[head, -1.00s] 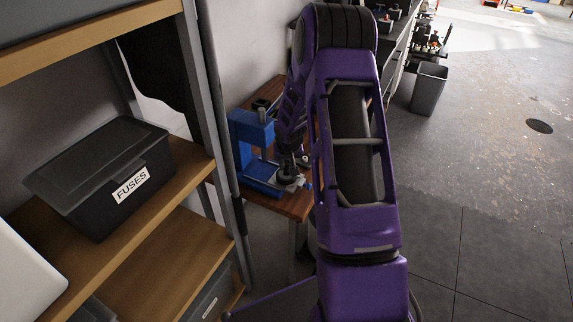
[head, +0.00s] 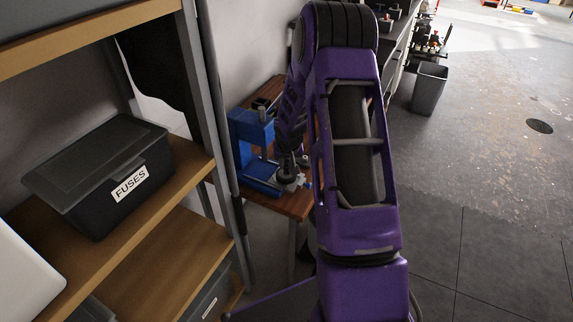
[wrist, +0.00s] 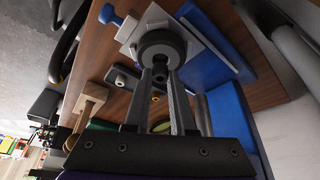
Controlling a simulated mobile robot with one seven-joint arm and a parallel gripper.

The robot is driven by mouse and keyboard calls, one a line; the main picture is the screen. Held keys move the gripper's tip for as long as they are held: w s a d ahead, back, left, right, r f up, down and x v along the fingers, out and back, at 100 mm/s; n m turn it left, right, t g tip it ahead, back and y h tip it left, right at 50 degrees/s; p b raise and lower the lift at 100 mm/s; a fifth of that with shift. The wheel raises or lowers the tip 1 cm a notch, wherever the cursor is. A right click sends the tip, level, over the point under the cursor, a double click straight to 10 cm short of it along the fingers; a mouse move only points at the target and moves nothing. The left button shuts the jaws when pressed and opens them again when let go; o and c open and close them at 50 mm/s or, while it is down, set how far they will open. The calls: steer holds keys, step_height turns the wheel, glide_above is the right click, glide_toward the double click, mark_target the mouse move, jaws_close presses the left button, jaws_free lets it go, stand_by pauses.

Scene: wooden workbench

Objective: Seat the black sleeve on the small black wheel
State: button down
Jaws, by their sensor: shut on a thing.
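My gripper (wrist: 161,76) is shut on a small black sleeve (wrist: 158,74), held between its fingertips in the wrist view. The sleeve overlaps the wheel's lower middle in this view. I cannot tell whether they touch. In the head view, my gripper's end is a small dark shape beside the blue press (head: 255,130), partly hidden by my purple arm; the sleeve cannot be made out there.
A dark bar with holes (wrist: 122,77) and a wooden-handled tool (wrist: 90,97) lie on the bench (wrist: 90,60) to the left. A shelf with a fuse box (head: 105,175) stands left of the bench.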

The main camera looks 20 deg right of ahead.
steer(key=shift+f, duration=0.15)
steer(key=shift+f+b, duration=0.75)
steer(key=shift+b, duration=0.05)
steer(key=shift+r, duration=0.1)
steer(key=c, duration=0.7)
jaws_free()
steer(key=shift+r, duration=0.1)
